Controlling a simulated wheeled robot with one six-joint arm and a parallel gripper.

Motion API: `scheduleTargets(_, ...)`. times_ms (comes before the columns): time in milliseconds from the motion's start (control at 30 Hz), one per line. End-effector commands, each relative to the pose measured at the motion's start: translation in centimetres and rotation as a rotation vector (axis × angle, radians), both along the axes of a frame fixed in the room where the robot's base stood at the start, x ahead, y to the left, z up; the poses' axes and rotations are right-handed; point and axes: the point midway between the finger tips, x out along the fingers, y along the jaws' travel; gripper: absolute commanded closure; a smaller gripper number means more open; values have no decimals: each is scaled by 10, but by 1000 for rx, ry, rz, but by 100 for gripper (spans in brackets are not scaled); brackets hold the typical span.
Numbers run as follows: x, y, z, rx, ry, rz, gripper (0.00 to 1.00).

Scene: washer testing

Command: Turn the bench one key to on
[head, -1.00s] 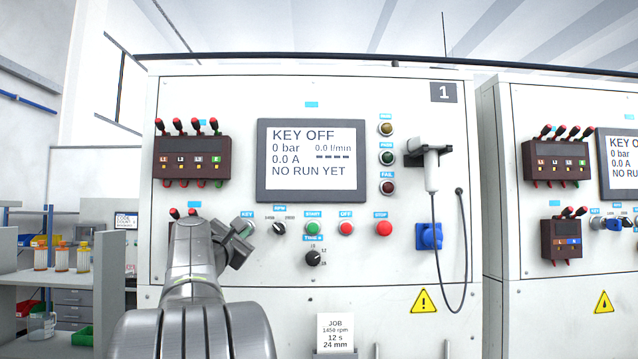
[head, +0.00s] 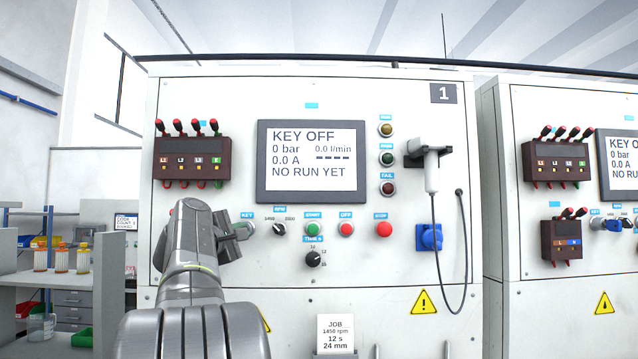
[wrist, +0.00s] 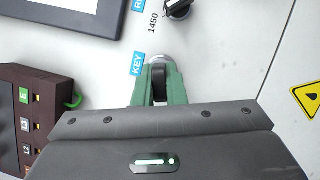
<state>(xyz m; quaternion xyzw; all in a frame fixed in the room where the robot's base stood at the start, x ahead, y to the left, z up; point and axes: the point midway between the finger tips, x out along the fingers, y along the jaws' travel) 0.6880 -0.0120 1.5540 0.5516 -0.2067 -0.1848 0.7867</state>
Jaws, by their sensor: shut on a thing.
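The bench one key switch (wrist: 159,76) sits under the blue KEY label (wrist: 137,63) in the wrist view, its dark key between my green fingers. My gripper (wrist: 159,88) is shut on this key at the panel. In the head view my gripper (head: 243,231) reaches the panel just below the KEY label (head: 247,215), and my arm hides part of the area to the left. The bench one screen (head: 311,160) reads KEY OFF, 0 bar, 0.0 A, NO RUN YET.
An RPM knob (head: 279,228), green START button (head: 313,228), red OFF button (head: 346,228) and STOP button (head: 383,229) lie to the right. A dark terminal box (wrist: 38,115) is close beside my gripper in the wrist view. A second bench (head: 560,95) stands at right.

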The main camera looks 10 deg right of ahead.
Motion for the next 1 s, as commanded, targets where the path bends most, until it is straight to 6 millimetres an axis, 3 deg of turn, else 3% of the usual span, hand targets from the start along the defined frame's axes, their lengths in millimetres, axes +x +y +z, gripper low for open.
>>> scheduleTargets(267, 0, 0, 0, 26, -5, 0, 100)
scheduleTargets(533, 0, -1, 3, 291, -58, -2, 100)
scheduleTargets(767, 0, 0, 1, 332, -66, 0, 100)
scheduleTargets(800, 0, 0, 1, 331, -66, 0, 87)
scheduleTargets(900, 0, 0, 1, 331, -66, 0, 68)
scheduleTargets(1000, 0, 0, 1, 330, -65, -1, 64)
